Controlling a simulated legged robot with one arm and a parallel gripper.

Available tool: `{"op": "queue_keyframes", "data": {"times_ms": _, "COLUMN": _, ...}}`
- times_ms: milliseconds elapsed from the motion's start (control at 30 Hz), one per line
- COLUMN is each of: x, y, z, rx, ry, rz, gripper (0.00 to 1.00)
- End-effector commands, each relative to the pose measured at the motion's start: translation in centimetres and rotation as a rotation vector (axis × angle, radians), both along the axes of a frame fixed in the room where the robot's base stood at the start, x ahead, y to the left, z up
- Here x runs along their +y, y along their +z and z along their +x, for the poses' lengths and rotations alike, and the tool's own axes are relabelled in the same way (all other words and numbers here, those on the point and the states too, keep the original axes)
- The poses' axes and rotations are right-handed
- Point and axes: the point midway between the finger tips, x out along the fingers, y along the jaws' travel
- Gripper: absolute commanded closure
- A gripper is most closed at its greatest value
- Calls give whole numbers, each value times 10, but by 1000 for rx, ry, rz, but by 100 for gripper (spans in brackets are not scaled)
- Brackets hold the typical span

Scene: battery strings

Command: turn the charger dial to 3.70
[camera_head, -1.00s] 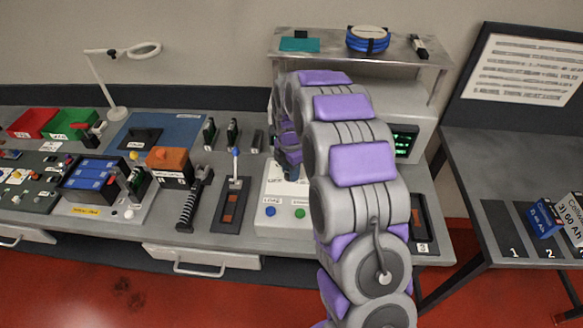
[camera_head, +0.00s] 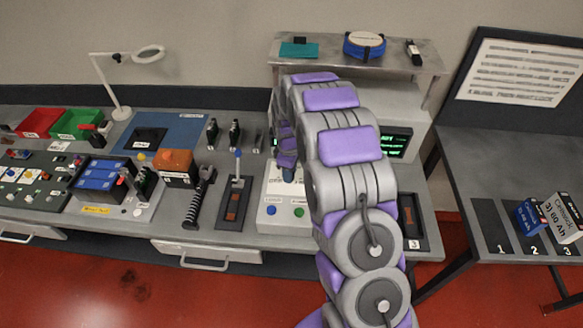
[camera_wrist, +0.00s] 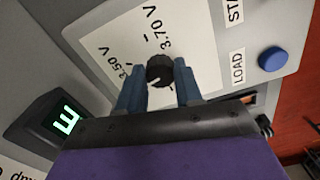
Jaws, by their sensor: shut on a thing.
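The charger dial (camera_wrist: 160,69) is a small dark round knob on a white panel in the wrist view. My gripper (camera_wrist: 160,82) is shut on it, with one blue finger on each side. In the head view the white charger (camera_head: 268,197) is partly covered by my arm, and the dial is hidden.
In the wrist view, a blue button (camera_wrist: 272,58) sits by "LOAD" on the right, and a green-lit display (camera_wrist: 65,121) is at left. In the head view, a blue-handled lever (camera_head: 236,185) stands left of the charger. A shelf (camera_head: 330,56) is behind my arm.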

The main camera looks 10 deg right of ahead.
Motion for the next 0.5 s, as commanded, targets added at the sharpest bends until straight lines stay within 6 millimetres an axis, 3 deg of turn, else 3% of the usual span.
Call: {"op": "queue_keyframes", "data": {"times_ms": 500, "x": 1, "y": 2, "z": 3, "rx": -8, "ry": -489, "rz": 3, "gripper": 96}}
